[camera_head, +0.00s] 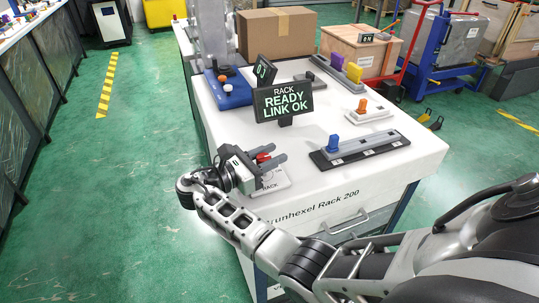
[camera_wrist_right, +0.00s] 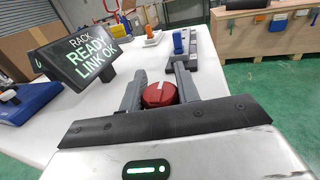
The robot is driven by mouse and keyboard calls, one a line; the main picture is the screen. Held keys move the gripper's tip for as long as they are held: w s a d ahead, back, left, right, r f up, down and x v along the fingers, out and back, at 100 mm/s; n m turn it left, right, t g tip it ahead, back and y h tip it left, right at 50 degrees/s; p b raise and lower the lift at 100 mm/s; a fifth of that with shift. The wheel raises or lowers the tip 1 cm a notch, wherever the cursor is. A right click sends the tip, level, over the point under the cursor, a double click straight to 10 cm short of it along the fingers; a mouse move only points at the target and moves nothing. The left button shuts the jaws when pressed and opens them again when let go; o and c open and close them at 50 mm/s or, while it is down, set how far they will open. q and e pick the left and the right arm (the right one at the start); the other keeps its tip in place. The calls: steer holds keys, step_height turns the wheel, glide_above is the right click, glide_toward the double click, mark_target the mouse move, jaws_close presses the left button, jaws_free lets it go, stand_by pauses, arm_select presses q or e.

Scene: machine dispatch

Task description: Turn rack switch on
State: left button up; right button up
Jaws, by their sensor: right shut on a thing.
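The red rotary switch (camera_head: 264,157) stands on a white plate (camera_head: 272,181) marked RACK at the near left corner of the white table. In the right wrist view the red knob (camera_wrist_right: 159,94) has a pale marker line on top and sits between the two grey fingers. My right gripper (camera_head: 271,163) is shut on the knob, with a finger on each side. A small screen (camera_head: 283,101) behind it reads "RACK READY LINK OK" and also shows in the right wrist view (camera_wrist_right: 90,55). My left gripper is not in view.
A slider with a blue handle (camera_head: 333,144) lies right of the gripper. An orange-handled device (camera_head: 362,105), a blue base (camera_head: 230,90) and a cardboard box (camera_head: 277,33) stand farther back. The white tabletop (camera_head: 415,135) is clear at its right edge.

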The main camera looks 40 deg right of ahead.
steer(key=shift+g, duration=0.3)
steer(key=o, duration=1)
